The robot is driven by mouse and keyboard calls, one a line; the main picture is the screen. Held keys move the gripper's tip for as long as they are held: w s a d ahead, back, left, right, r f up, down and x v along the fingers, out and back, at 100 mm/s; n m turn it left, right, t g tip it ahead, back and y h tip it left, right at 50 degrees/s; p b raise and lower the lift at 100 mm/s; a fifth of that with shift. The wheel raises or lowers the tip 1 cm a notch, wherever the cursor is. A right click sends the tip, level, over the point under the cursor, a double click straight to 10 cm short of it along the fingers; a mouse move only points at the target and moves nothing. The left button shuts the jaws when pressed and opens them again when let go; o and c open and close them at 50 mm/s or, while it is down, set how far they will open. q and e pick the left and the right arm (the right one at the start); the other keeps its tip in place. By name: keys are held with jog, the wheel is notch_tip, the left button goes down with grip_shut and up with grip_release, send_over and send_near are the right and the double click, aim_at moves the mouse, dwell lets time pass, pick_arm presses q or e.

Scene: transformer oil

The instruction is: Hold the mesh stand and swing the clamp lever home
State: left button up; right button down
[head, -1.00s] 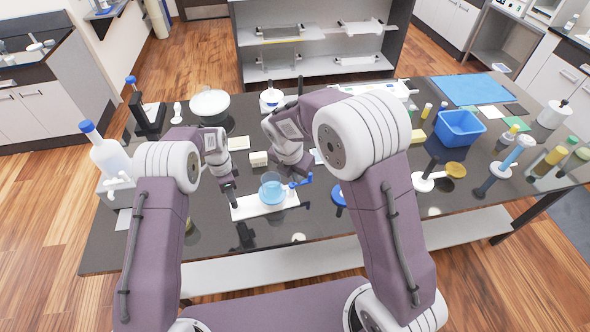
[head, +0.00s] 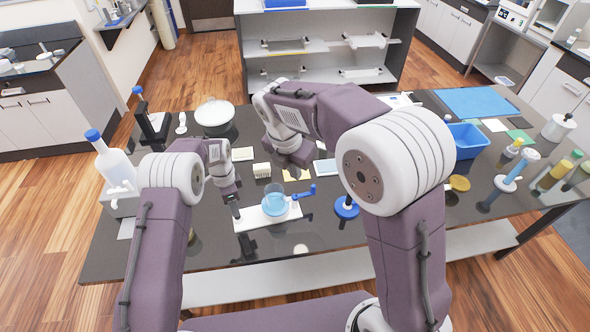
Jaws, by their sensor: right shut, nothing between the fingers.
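A white flat base (head: 250,219) lies on the dark bench, with a clear cup of blue liquid (head: 274,203) standing on it; I take this to be the mesh stand. A blue lever (head: 304,192) sticks out to the right of the cup. My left gripper (head: 235,210) is pointed down at the left end of the white base; whether its fingers are closed on it cannot be told. My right gripper (head: 297,170) is shut and empty, behind the lever and apart from it; its fingertips are hard to make out.
A small cream block (head: 262,170) and a yellow card (head: 297,175) lie behind the stand. A blue round-based stand (head: 346,207) is to its right. A wash bottle (head: 108,160) is at the left, and a blue bin (head: 467,140) is partly hidden by my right arm.

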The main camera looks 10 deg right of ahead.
pick_arm(q)
notch_tip(320, 180, up, 12)
dwell(0.5)
